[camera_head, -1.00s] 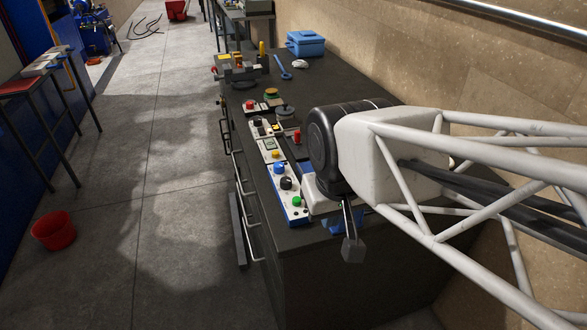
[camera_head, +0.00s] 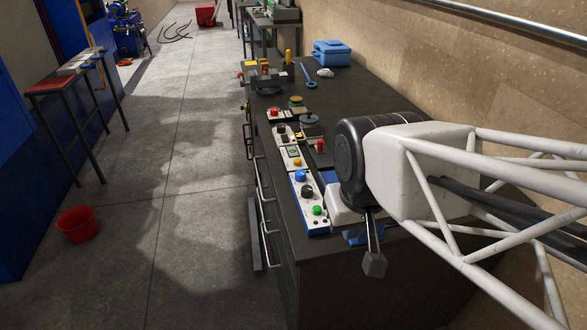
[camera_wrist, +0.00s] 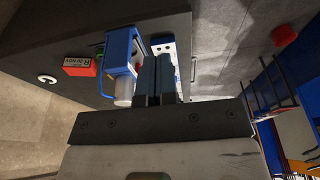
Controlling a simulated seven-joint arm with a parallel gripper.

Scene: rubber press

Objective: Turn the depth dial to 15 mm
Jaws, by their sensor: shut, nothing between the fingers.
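In the head view, a white control panel with a blue edge (camera_head: 325,228) lies along the bench's left side. It carries a blue knob (camera_head: 300,176), a black knob (camera_head: 307,191) and a green button (camera_head: 317,210). A second pale panel behind it has dark knobs (camera_head: 281,129), a small display (camera_head: 293,151) and a yellow button (camera_head: 297,161). I cannot tell which knob is the depth dial, nor read any scale. My gripper (camera_wrist: 156,80) is shut and empty in the wrist view, partly in front of a white panel (camera_wrist: 167,45). My wrist hides the bench to the panel's right.
A blue device with a white cylinder (camera_wrist: 120,52) stands close beside the fingers. A red box (camera_wrist: 78,67) lies farther off. A red switch (camera_head: 320,146), a vise-like fixture (camera_head: 268,84) and a blue toolbox (camera_head: 332,53) are on the bench (camera_head: 365,95). The floor left of it is mostly clear.

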